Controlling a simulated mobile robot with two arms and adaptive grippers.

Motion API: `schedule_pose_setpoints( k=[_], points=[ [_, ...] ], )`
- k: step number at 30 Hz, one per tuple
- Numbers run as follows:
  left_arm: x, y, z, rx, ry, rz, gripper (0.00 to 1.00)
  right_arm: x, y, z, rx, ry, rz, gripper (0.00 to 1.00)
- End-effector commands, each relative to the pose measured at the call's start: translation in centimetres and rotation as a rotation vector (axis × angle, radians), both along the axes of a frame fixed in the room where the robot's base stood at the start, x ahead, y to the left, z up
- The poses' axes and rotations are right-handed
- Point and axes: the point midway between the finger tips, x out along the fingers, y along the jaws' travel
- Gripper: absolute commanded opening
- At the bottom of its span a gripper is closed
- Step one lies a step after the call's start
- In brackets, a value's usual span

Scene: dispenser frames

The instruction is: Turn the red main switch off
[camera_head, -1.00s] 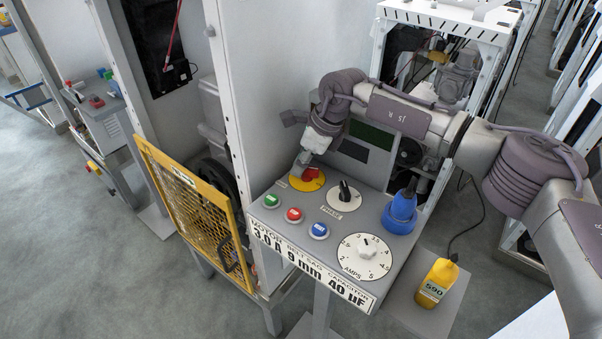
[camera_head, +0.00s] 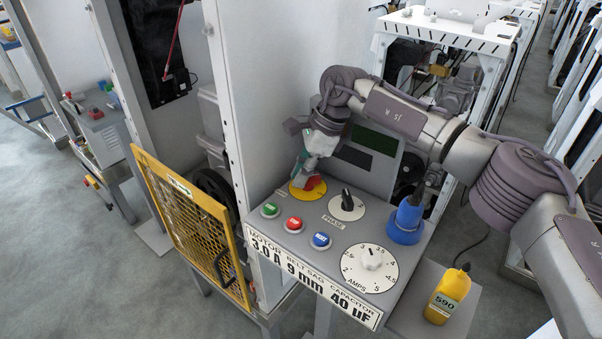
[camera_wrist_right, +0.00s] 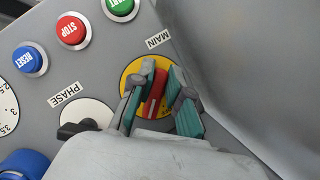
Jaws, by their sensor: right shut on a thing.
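The red main switch (camera_head: 311,183) sits on a yellow round plate (camera_head: 297,190) at the far left corner of the grey control panel (camera_head: 277,231). In the right wrist view the red handle (camera_wrist_right: 154,94) stands between my two teal-padded fingers, beside the MAIN label. My right gripper (camera_head: 304,178) is at the switch from above and is shut on the handle. The fingers hide part of the handle in the head view. My left gripper is not in view.
Close by are the black PHASE knob (camera_head: 346,200), the green (camera_head: 270,210), red STOP (camera_head: 294,224) and blue RESET (camera_head: 321,240) buttons, and the white AMPS dial (camera_head: 370,268). A blue tool (camera_head: 406,220) and a yellow bottle (camera_head: 448,296) stand to the right. A yellow mesh guard (camera_head: 189,228) stands left.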

Motion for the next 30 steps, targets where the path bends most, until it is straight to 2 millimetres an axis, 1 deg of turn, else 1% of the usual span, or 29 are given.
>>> schedule_pose_setpoints(
  k=[5, 6, 8, 9, 10, 17, 20, 23, 30],
  points=[
    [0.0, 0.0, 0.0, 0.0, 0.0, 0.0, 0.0, 0.1, 0.0, 0.1, -0.001, -0.003, -0.001, 0.0],
    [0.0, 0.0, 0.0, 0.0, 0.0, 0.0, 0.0, 0.1, 0.0, 0.1, -0.001, -0.003, -0.001, 0.23],
    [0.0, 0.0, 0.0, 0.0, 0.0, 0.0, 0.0, 0.1, 0.0, 0.1, -0.001, -0.003, -0.002, 0.33],
    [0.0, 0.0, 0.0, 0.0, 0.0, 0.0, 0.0, 0.1, 0.0, 0.1, -0.001, -0.003, -0.002, 0.4],
    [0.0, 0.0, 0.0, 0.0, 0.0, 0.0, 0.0, 0.1, 0.0, 0.1, -0.001, -0.003, -0.002, 0.42],
    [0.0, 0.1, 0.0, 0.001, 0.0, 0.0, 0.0, 0.0, 0.0, 0.0, 0.0, -0.001, -0.002, 0.42],
    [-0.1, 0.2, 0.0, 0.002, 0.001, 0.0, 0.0, 0.1, 0.0, 0.4, 0.0, -0.002, -0.002, 0.42],
    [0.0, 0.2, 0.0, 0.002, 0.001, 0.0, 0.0, 0.1, 0.0, 1.5, 0.001, -0.004, -0.002, 0.42],
    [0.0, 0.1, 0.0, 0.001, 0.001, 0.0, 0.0, 0.1, 0.0, 6.1, 0.001, -0.004, -0.002, 0.42]
  ],
)
